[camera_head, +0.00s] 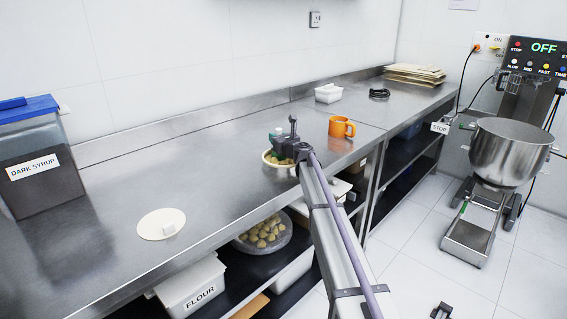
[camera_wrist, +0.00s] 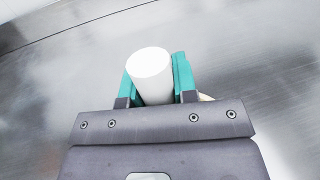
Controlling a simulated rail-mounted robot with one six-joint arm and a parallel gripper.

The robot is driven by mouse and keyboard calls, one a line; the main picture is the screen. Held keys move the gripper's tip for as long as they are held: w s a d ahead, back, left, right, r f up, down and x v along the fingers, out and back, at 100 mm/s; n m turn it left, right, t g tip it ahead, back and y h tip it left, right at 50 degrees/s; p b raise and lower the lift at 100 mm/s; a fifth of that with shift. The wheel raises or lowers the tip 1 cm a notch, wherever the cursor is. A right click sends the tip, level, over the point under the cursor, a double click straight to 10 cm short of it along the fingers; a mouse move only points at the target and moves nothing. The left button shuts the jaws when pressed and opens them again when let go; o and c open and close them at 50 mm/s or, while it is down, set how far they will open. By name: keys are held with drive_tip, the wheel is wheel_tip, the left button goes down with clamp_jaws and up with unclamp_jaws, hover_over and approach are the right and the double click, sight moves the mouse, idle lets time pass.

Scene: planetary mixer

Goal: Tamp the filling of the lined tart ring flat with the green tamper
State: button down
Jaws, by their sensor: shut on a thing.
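My gripper (camera_wrist: 155,82), with teal fingers, is shut on an upright white cylinder (camera_wrist: 151,66). It seems to be the handle of the green tamper; no green part of it shows clearly. In the head view my gripper (camera_head: 278,142) is over the lined tart ring (camera_head: 270,163), a round cream-rimmed thing on the steel counter. My gripper and arm cover most of the ring, so its filling is hidden. I cannot tell whether the tamper touches the filling. A cream sliver, probably the ring's edge, shows right of the fingers in the wrist view (camera_wrist: 207,97).
An orange mug (camera_head: 340,127) stands close to the right of the ring. A white tub (camera_head: 328,93) stands behind. Counter between disc and ring is clear.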

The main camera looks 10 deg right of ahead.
idle(0.4)
wheel_tip(320, 180, up, 4)
drive_tip(key=p, duration=0.3)
drive_tip(key=shift+f+p, duration=0.15)
drive_tip(key=shift+p, duration=0.2)
drive_tip(key=shift+f, duration=0.15)
drive_tip(key=d, duration=0.3)
drive_tip(key=shift+s+d+r, duration=0.3)
drive_tip(key=shift+s, duration=0.05)
drive_tip(key=shift+f+b, duration=1.9)
drive_tip(key=shift+f, duration=0.15)
drive_tip(key=shift+r, duration=0.2)
